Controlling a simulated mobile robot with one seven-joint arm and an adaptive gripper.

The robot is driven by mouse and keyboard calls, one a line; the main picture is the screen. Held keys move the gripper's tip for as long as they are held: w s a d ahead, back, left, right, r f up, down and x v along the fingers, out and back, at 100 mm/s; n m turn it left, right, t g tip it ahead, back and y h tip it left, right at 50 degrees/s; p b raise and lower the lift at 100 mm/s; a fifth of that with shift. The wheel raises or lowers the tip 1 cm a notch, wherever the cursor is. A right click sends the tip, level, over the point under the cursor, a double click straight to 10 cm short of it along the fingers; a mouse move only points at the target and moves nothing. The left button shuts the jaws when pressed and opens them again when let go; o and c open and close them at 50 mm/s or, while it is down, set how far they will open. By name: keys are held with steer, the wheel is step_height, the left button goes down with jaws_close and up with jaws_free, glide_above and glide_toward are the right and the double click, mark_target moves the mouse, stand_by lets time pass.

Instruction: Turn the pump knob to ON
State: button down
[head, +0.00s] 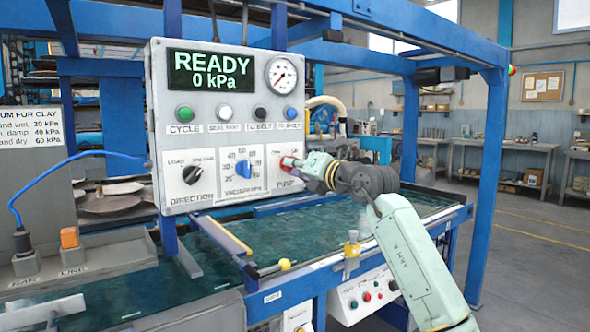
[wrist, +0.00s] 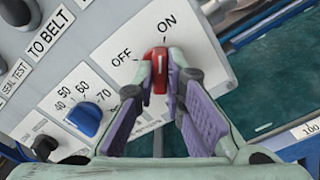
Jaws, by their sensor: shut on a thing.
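The red pump knob (wrist: 158,66) sits on the white plate of the control panel (head: 214,120). In the wrist view its long axis runs roughly up the picture, close to the ON label (wrist: 167,25); the OFF label (wrist: 122,57) is to the upper left. My gripper (wrist: 159,76) is shut on the knob, with one finger on each side. In the head view the red knob (head: 286,162) shows only partly beside my gripper (head: 294,164), which covers some of it. The display (head: 210,71) reads READY, 0 kPa.
A blue vacuum knob (head: 243,169) and a black direction knob (head: 191,174) are left of the pump knob. Several buttons (head: 226,114) are in a row above. A dark green bed (head: 350,232) lies below, framed by blue posts (head: 492,170).

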steer(key=shift+m, duration=0.8)
steer(key=c, duration=1.7)
jaws_free()
steer(key=shift+o, duration=0.2)
steer(key=v, duration=1.2)
